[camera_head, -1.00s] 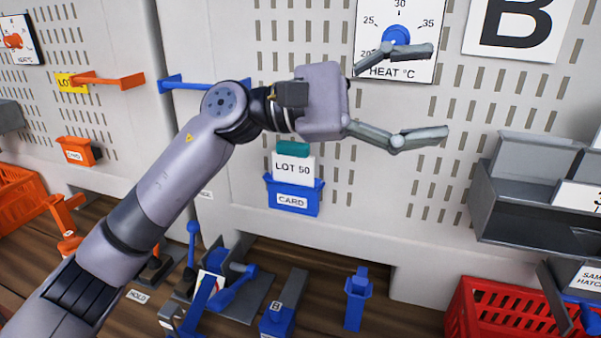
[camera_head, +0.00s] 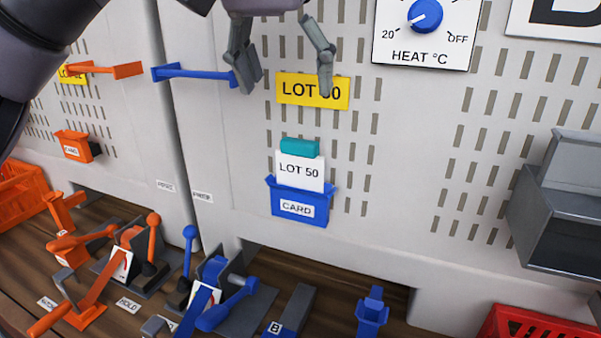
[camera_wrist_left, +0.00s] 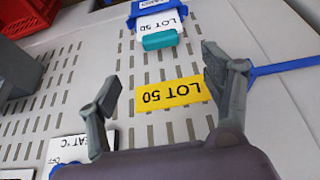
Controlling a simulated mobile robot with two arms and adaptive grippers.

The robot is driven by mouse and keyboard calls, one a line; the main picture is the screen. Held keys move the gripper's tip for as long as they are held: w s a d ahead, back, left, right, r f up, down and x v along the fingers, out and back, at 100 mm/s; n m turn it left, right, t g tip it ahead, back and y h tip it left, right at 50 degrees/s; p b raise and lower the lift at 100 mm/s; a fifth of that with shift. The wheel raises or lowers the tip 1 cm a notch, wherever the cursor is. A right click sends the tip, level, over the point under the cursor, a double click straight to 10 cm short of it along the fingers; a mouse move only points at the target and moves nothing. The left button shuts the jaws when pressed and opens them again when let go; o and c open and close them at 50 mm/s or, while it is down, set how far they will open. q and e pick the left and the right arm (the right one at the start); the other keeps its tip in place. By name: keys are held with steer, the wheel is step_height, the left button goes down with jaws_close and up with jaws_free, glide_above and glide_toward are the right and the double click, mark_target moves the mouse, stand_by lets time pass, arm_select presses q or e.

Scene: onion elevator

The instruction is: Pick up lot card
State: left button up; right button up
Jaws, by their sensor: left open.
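The lot card (camera_head: 300,172) is white, reads LOT 50 and has a teal grip (camera_head: 300,148) along its top. It stands upright in a blue holder (camera_head: 300,207) marked CARD on the panel. It also shows upside down in the left wrist view (camera_wrist_left: 158,28). My left gripper (camera_head: 285,90) is open and empty, fingers pointing down, above the card and apart from it. One finger overlaps a yellow LOT 50 sign (camera_head: 290,90) in the head view. My right gripper is not in view.
A blue bar (camera_head: 195,74) sticks out left of my left gripper's fingers. A heat dial (camera_head: 426,16) is at upper right, a grey bin (camera_head: 560,200) at right. Levers and blue fixtures (camera_head: 225,305) crowd the bench below. The panel right of the card is clear.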

mark_target(299, 140)
arm_select(q)
steer(key=p+x, duration=0.1)
steer(key=x, duration=0.5)
steer(key=shift+w+d+f, duration=0.1)
steer(key=shift+w+f, duration=0.15)
steer(key=shift+f, duration=0.1)
steer(key=shift+w+f+p, duration=0.2)
steer(key=shift+f+p, duration=0.2)
steer(key=shift+f, duration=0.15)
steer(key=p+x, duration=0.1)
steer(key=x, duration=0.2)
steer(key=shift+w+f, duration=0.1)
steer(key=shift+f, duration=0.15)
steer(key=shift+w+f, duration=0.15)
steer(key=shift+f, duration=0.25)
steer(key=shift+d, duration=0.1)
steer(key=shift+c, duration=0.2)
steer(key=shift+c, duration=0.7)
steer(key=c, duration=0.8)
steer(key=shift+o, duration=0.2)
steer(key=shift+r, duration=0.1)
